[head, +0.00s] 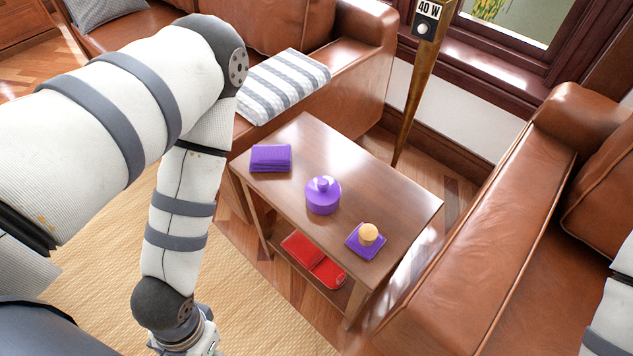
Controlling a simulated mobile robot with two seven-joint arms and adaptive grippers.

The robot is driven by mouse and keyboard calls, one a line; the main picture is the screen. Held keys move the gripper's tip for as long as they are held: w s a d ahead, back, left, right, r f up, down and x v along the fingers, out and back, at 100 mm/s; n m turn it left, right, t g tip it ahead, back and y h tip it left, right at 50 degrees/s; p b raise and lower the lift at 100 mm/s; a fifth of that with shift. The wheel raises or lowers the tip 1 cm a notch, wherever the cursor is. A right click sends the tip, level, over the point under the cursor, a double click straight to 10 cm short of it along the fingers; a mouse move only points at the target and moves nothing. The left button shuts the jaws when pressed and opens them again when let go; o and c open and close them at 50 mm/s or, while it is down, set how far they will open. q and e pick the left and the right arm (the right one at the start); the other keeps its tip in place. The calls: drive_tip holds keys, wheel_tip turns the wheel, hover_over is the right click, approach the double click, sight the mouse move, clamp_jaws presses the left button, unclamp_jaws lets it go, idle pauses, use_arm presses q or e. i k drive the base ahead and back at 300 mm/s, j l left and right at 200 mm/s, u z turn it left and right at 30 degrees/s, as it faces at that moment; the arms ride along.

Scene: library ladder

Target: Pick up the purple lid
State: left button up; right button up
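A round purple lid with a knob (323,187) shows near the middle of the small wooden side table (300,140). It appears to sit on a purple round body of the same colour; I cannot tell where the lid ends. My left arm comes in from the left and bends down in front of the table's left side. Its gripper is cut off at the bottom edge. Only a part of my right arm shows at the right edge, and its gripper is out of view.
A folded purple cloth (270,158) lies on the table's far left, and an orange-yellow ball-like object (368,234) sits on a purple square (364,243) at the right. Brown leather sofas (500,230) flank the table.

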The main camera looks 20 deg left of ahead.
sight(323, 191)
drive_tip(key=k+j+z, duration=0.7)
drive_tip(key=j, duration=0.15)
